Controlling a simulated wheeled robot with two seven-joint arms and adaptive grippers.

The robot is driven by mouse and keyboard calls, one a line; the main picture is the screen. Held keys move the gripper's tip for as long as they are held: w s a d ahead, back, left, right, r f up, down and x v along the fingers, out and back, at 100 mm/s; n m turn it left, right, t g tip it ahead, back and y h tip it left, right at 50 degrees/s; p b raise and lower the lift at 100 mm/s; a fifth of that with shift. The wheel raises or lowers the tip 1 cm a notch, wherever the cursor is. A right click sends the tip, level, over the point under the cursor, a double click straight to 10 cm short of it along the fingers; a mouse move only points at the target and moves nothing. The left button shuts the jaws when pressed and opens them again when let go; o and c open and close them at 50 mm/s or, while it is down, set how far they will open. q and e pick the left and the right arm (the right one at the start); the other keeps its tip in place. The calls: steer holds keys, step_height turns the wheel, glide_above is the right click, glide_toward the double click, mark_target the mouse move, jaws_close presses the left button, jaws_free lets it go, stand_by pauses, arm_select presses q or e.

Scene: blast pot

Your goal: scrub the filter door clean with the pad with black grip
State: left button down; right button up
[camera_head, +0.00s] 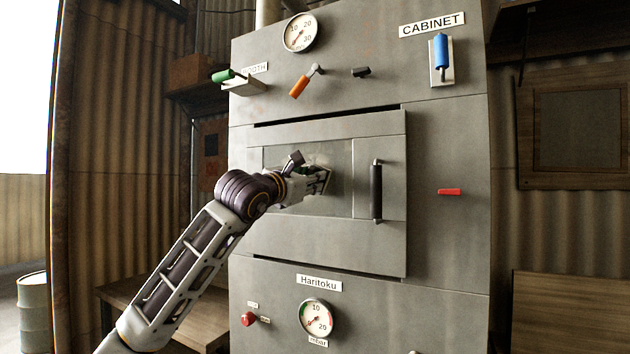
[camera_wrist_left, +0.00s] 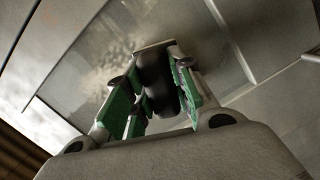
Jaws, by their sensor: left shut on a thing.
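The filter door (camera_head: 392,240) is a grey panel with a glossy, lighter inset and a black vertical handle (camera_head: 376,190) on its right. My left gripper (camera_head: 318,182) is in front of the inset, left of the handle. In the left wrist view my left gripper (camera_wrist_left: 158,95), with green finger pads, is shut on the black grip (camera_wrist_left: 154,80) of the pad. The pad (camera_wrist_left: 155,45) is at or very near the inset; contact is hard to tell. Pale smudges (camera_wrist_left: 88,80) show on the inset in the wrist view. My right gripper is not in view.
Above the door are a gauge (camera_head: 299,33), an orange lever (camera_head: 300,86), a green-handled lever (camera_head: 223,76) and a blue cabinet handle (camera_head: 441,51). A red lever (camera_head: 449,191) is to the right. Below are a red knob (camera_head: 248,319) and another gauge (camera_head: 316,318). A bench (camera_head: 135,290) stands lower left.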

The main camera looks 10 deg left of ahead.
arm_select(q)
steer(key=shift+w+a+f, duration=0.1)
steer(key=shift+w+a, duration=0.2)
steer(key=shift+a, duration=0.4)
steer(key=shift+w+a+f, duration=0.1)
steer(key=shift+w+a, duration=0.15)
steer(key=shift+a, duration=0.4)
steer(key=shift+a, duration=0.15)
steer(key=shift+w+a+r, duration=0.1)
steer(key=shift+a, duration=0.1)
steer(key=shift+w+a+r, duration=0.1)
steer(key=shift+w+a, duration=0.2)
steer(key=shift+a, duration=0.6)
steer(key=shift+w+a, duration=0.3)
steer(key=shift+a, duration=0.55)
steer(key=shift+w+a+r, duration=0.1)
steer(key=shift+a+r, duration=0.05)
steer(key=shift+a, duration=0.25)
steer(key=shift+d, duration=0.1)
steer(key=shift+s+d+r+b, duration=0.1)
steer(key=shift+s+d+b, duration=0.15)
steer(key=shift+d, duration=0.5)
steer(key=shift+s+d+b, duration=0.1)
steer(key=shift+s+d, duration=0.2)
steer(key=shift+d, duration=0.45)
steer(key=shift+d, duration=0.15)
